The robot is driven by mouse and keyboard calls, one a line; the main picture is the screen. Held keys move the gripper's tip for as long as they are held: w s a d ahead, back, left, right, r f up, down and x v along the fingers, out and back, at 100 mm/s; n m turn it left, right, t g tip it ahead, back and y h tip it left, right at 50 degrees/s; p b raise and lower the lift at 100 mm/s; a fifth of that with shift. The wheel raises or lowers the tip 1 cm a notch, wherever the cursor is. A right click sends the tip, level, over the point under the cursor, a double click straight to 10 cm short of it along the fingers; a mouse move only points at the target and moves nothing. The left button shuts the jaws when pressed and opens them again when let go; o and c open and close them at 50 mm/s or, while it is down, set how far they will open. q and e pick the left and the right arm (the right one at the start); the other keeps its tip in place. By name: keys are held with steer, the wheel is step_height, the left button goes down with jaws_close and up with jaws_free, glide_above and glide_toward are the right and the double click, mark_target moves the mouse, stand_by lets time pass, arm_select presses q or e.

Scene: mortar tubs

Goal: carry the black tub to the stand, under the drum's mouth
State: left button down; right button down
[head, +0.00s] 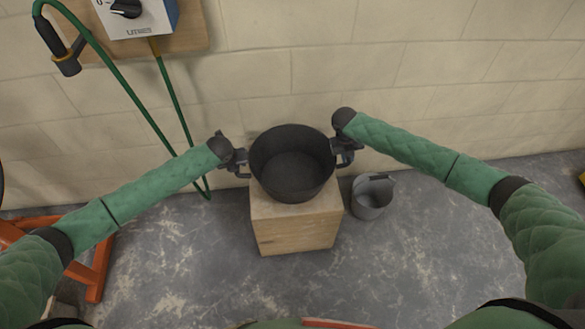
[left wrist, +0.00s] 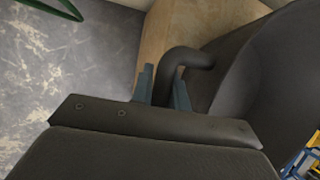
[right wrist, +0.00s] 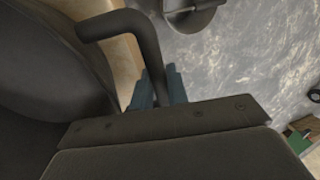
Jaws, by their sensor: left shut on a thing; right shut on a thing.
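The black tub (head: 292,178) is upright and empty, at the wooden block (head: 297,228) against the wall. I cannot tell whether it rests on the block or is held just above it. My left gripper (head: 240,158) is shut on the tub's left handle, which shows in the left wrist view (left wrist: 185,58). My right gripper (head: 338,150) is shut on the right handle, seen in the right wrist view (right wrist: 150,50). The stand and the drum's mouth cannot be made out for certain; an orange frame (head: 98,268) shows at the lower left.
A grey bucket (head: 370,198) stands on the floor right of the block. A green hose (head: 120,82) hangs from the wall near a dial box (head: 140,16). The concrete floor (head: 400,270) in front is mostly clear.

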arm_select(q)
steer(key=shift+r, duration=0.2)
arm_select(e)
steer(key=shift+r, duration=0.2)
